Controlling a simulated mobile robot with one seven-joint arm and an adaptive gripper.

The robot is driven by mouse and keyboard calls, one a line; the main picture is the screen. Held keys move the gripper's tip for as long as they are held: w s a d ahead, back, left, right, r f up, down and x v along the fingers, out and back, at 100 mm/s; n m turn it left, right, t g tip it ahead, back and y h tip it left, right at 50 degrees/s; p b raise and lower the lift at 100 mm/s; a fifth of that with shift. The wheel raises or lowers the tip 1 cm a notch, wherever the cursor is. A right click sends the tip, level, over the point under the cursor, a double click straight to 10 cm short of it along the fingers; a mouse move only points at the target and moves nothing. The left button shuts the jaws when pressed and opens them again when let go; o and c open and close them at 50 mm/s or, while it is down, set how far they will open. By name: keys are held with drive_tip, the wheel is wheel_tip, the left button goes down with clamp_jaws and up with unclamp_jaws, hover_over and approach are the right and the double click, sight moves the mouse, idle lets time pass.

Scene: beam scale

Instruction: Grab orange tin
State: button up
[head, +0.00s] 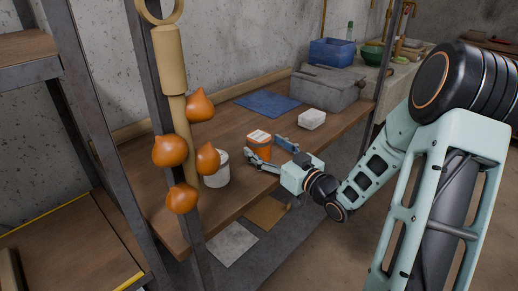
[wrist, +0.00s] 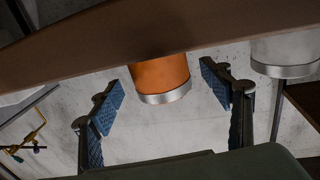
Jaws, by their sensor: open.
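The orange tin (head: 259,146) stands upright near the front edge of the wooden shelf (head: 220,215), with a pale top. My gripper (head: 266,150) reaches in from the right with its fingers open, one on each side of the tin in the picture. In the wrist view, which looks upside down, the tin (wrist: 162,76) with its silver rim shows between the two open fingers (wrist: 162,82), with gaps on both sides. The brown shelf edge hides part of the tin there. I cannot tell whether the tin is fully between the pads.
A white tin (head: 217,172) stands left of the orange tin; it also shows in the wrist view (wrist: 285,55). Onions (head: 170,151) hang by a post at left. A white block (head: 312,119), a blue cloth (head: 268,104) and a grey toolbox (head: 325,91) lie behind.

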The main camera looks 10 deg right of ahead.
drive_tip(key=x, duration=0.3)
drive_tip(key=shift+w+a+b, duration=0.2)
drive_tip(key=shift+w+b, duration=0.1)
drive_tip(key=shift+b, duration=0.05)
drive_tip(key=shift+r, duration=0.1)
drive_tip(key=c, duration=1.5)
drive_tip(key=shift+c, duration=0.2)
drive_tip(key=shift+r, duration=0.1)
